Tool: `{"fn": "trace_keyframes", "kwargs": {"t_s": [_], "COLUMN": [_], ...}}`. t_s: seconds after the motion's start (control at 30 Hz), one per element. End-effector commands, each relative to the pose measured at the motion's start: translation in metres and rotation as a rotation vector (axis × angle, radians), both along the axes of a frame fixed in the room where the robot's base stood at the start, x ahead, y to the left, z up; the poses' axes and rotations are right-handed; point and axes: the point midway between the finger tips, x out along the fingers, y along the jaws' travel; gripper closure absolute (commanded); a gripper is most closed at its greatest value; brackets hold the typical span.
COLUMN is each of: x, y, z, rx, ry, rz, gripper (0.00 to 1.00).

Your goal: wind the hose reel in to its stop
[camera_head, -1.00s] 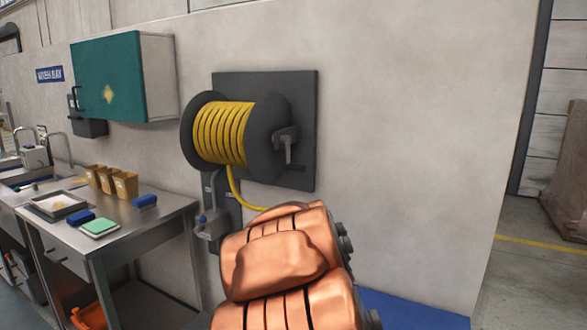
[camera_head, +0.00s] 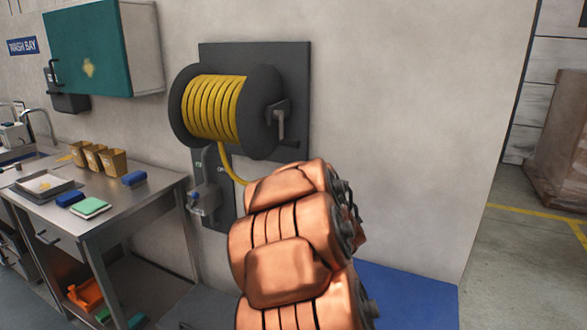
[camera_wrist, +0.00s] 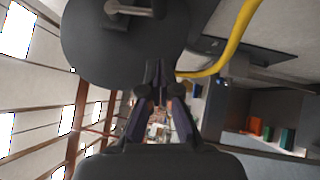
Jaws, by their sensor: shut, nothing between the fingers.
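The hose reel (camera_head: 262,110) is a dark drum with yellow hose (camera_head: 212,107) wound on it, fixed to a dark wall panel (camera_head: 296,62). Its grey crank handle (camera_head: 279,122) sits on the right flange. A length of hose hangs from the drum and passes behind my copper-coloured arm. In the wrist view, the round flange (camera_wrist: 90,45) fills the upper left, with the crank (camera_wrist: 132,9) at the top edge. My gripper (camera_wrist: 160,72) is shut and empty, in front of the flange's lower edge and apart from the crank. The head view hides its fingers behind my arm.
A steel bench (camera_head: 155,183) with blue blocks, a green pad and yellow bins stands at the left, below a teal cabinet (camera_head: 88,52). A valve box (camera_head: 204,198) is under the reel. The wall right of the reel is bare. A blue mat (camera_head: 405,292) lies below.

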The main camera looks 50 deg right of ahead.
Motion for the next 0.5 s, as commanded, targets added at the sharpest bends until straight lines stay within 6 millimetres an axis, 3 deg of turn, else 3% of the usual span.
{"fn": "trace_keyframes", "kwargs": {"t_s": [0.5], "x": [0.058], "y": [-0.028], "z": [0.013], "rx": [0.002], "ry": [-0.001], "rz": [0.005], "gripper": [1.00]}}
